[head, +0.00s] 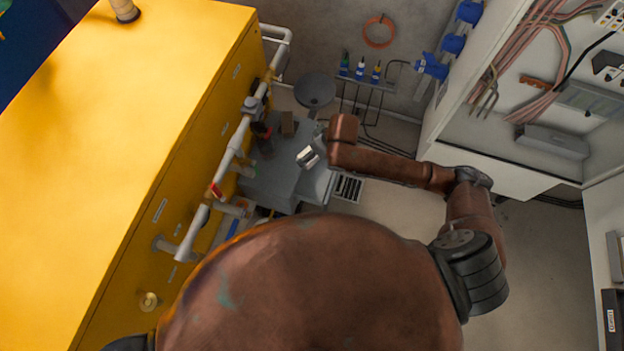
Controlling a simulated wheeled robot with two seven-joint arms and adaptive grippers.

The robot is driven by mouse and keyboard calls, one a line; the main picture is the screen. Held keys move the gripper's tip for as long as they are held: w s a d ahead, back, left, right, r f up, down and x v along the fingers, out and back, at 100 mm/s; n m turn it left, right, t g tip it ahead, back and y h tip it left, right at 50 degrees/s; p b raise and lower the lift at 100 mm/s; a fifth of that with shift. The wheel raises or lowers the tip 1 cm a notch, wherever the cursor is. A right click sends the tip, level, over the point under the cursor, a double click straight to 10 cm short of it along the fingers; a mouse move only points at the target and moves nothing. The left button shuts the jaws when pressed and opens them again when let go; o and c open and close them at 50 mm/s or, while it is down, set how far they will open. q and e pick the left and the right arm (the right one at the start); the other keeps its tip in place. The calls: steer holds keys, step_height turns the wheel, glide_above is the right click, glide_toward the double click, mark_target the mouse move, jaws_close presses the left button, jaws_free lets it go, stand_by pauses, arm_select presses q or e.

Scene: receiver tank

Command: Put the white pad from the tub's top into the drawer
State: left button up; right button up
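A grey boxy unit (268,182) stands on the floor beside the yellow tank, with a paler grey part (316,188) at its right side. I cannot tell whether that part is the drawer. My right arm reaches in from the right over this unit. A small whitish, metallic-looking piece (308,157) shows at the end of the arm. I cannot tell whether it is part of my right gripper or the white pad. The fingers are too small and hidden to read. My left gripper is not in view. I cannot make out the tub for certain.
The large yellow tank (130,110) fills the left, with white pipes (237,140) along its side. A dark round seat or dish (315,89) and a small bottle rack (366,82) are behind. An open electrical cabinet (540,100) stands at right. Floor (400,225) is clear between.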

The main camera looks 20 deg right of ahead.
steer(key=s+a+f+n+g+y+b, duration=0.1)
steer(key=s+a+f+n+b, duration=0.15)
steer(key=f, duration=0.95)
steer(key=s+a+f+n+g+b, duration=0.1)
steer(key=s+a+f+n+b, duration=0.15)
steer(key=f, duration=0.85)
steer(key=b, duration=0.7)
glide_above(310, 177)
steer(key=s, duration=0.2)
steer(key=shift+t+y, duration=0.3)
steer(key=f, duration=0.6)
steer(key=d+f, duration=0.1)
steer(key=f, duration=0.2)
steer(key=shift+w+f, duration=0.25)
steer(key=shift+f, duration=0.05)
steer(key=f, duration=0.1)
steer(key=f+b, duration=0.1)
steer(key=f, duration=0.1)
steer(key=shift+w+d+f, duration=0.1)
steer(key=shift+w+f, duration=0.1)
steer(key=shift+f, duration=0.25)
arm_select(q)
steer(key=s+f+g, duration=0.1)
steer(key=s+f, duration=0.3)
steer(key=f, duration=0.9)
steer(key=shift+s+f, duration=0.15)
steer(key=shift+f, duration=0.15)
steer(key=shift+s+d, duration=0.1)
